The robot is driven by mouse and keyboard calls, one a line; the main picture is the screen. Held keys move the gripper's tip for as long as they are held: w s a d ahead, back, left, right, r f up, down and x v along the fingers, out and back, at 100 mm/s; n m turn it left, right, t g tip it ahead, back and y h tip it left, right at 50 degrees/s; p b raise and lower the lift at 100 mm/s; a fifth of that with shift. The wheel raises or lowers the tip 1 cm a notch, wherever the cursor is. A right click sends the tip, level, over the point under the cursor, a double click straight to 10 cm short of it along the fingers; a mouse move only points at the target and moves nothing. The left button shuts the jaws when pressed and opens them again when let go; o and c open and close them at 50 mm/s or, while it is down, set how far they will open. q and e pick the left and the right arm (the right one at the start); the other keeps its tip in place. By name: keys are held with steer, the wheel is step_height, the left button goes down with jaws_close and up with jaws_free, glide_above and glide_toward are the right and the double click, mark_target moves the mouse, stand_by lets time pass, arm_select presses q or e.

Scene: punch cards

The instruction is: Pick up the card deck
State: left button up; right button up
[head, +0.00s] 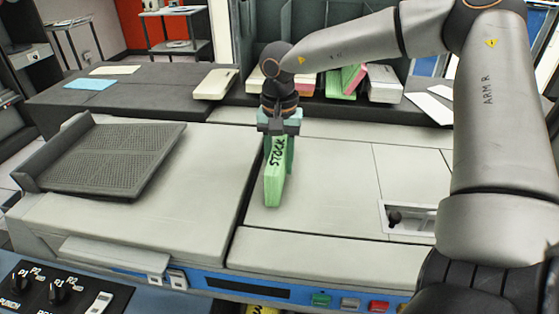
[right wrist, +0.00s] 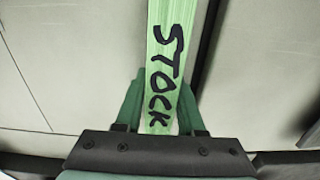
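The card deck (head: 274,181) is a narrow green block with "STOCK" written on it in black. It stands on edge over the light machine top near the middle of the head view. My right gripper (head: 280,130) reaches down from above and is shut on its upper end. In the right wrist view, the deck (right wrist: 164,60) lies between the two green fingers of the gripper (right wrist: 161,108), which press against both sides. I cannot tell whether the deck's lower end touches the machine top. My left gripper is not in view.
A dark ribbed tray (head: 115,158) sits on the machine at left. More card stacks, including a cream one (head: 215,84) and a green one (head: 343,82), lie on the dark rear shelf (head: 150,92). A recessed latch (head: 408,219) is at right. The light top around the deck is clear.

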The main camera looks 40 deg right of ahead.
jaws_close()
steer(key=shift+r, duration=0.1)
stand_by(0.5)
